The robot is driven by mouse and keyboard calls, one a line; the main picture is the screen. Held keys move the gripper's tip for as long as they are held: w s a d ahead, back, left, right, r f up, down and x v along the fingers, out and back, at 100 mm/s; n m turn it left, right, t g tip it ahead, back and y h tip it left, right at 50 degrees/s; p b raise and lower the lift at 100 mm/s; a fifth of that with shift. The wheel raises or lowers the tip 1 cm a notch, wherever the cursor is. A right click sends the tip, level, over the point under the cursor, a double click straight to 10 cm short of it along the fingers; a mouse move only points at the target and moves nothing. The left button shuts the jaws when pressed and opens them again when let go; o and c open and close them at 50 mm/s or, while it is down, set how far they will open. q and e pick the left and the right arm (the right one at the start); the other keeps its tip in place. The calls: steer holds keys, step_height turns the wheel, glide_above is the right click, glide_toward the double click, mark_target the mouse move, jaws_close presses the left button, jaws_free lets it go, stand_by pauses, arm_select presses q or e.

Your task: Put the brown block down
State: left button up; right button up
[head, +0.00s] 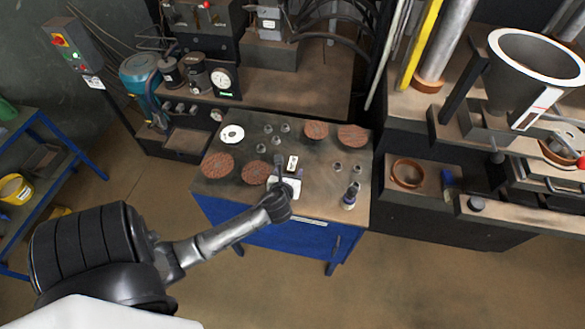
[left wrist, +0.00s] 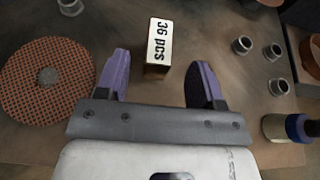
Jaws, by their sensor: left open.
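The brown block (left wrist: 157,72) stands on the table, with a white label reading "36 pcs" on its top and a brown side showing below it. In the head view the block (head: 292,161) is near the middle of the table. My left gripper (left wrist: 158,62) is open, its two purple-padded fingers apart with clear gaps on both sides of the block. The block lies at and just beyond the fingertips and is not held. The left gripper (head: 288,171) also shows over the table in the head view. My right gripper is not in view.
The blue table (head: 255,207) carries several reddish flap discs (head: 218,165), a white disc (head: 232,134) and several small metal fittings (head: 338,167). A disc (left wrist: 48,80) lies left of the gripper in the wrist view.

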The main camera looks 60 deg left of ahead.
mark_target(292, 164)
arm_select(q)
steer(key=shift+b+x, duration=0.45)
steer(key=shift+x, duration=2.35)
steer(key=c, duration=1.1)
steer(key=shift+r, duration=0.15)
